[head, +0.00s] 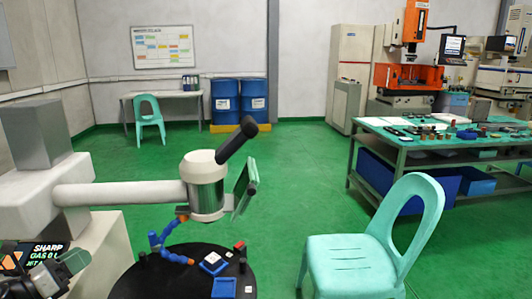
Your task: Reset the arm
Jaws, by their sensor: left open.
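A black lever (236,141) sticks up and to the right from the head. A tilted green panel (245,187) sits at the head's right side. My left gripper (62,273) is black, open and partly cut off at the lower left corner, below the arm and apart from the lever. It partly covers a dark label with white letters. My right gripper is not in view.
Below the head is a round black table (180,284) with a blue hose (163,245) and small blocks (223,287). A turquoise chair (350,262) stands at the right front. A workbench (430,140) with small parts stands behind it. Green floor (290,180) is open between.

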